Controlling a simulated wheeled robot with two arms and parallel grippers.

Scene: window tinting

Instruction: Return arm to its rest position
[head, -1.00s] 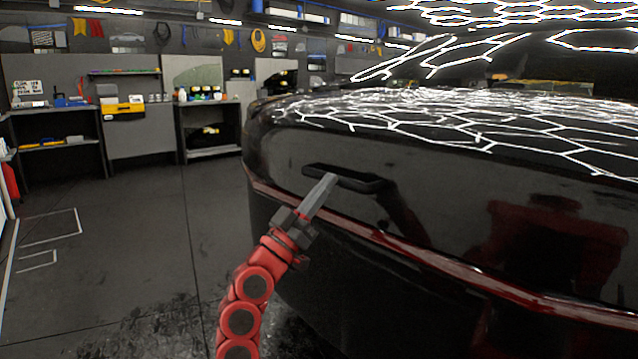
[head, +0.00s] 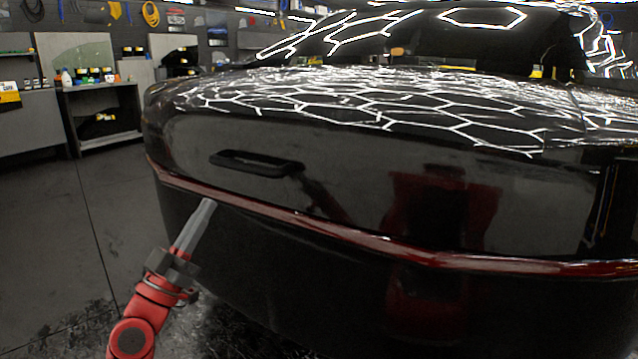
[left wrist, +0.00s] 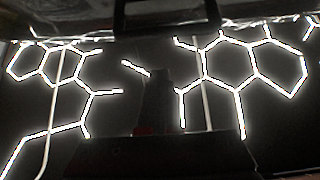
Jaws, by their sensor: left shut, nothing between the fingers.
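My left gripper (head: 205,210) is at the lower left of the head view, on my red arm. Its grey fingers are together with nothing between them. They point up toward the black car door (head: 350,180), below the black door handle (head: 256,163) and apart from it in the picture. In the left wrist view a dark, glossy surface with bright hexagonal light reflections (left wrist: 220,75) fills most of the picture, and a dark handle-like bar (left wrist: 170,15) shows at the top. My right gripper is in neither view.
A red trim strip (head: 330,228) runs along the lower door. A grey shelf unit (head: 105,118) stands against the back wall at the left. The floor (head: 40,220) between it and the car is clear. My red body is reflected in the door.

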